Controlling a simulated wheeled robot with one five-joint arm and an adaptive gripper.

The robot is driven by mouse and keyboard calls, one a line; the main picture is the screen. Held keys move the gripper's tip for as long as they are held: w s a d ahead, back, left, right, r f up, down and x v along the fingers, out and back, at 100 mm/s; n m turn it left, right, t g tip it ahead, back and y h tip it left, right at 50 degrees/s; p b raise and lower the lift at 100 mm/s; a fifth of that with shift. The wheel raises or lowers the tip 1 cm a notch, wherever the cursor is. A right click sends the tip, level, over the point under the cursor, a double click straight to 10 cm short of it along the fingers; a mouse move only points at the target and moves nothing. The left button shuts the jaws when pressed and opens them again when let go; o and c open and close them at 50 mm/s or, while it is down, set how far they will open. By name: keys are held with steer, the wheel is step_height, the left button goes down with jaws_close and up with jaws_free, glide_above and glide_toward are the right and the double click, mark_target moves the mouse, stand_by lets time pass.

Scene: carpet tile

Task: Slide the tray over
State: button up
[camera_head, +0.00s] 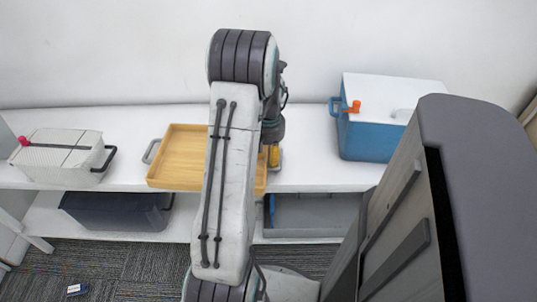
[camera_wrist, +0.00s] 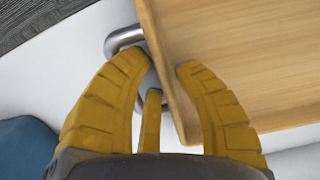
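A light wooden tray (camera_head: 180,157) with low walls lies on the white shelf top, partly behind my arm. A grey metal handle (camera_head: 151,151) sticks out of its left side. My gripper (camera_head: 274,157) is at the tray's right end, mostly hidden by my arm. In the wrist view, my gripper's yellow fingers (camera_wrist: 165,68) point down, spread apart, on either side of the tray's edge (camera_wrist: 170,75). One finger is over the tray's inside. The other is beside a metal handle (camera_wrist: 122,37), which it partly hides. Contact is unclear.
A blue box with a white lid (camera_head: 370,132) stands right on the shelf top (camera_head: 310,177), with free room between it and the tray. A white lidded box (camera_head: 60,152) stands left. A dark bin (camera_head: 117,210) and a grey bin (camera_head: 305,215) are below.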

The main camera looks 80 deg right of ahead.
jaws_close()
steer(key=shift+w+d, duration=0.1)
steer(key=shift+d, duration=0.1)
stand_by(0.3)
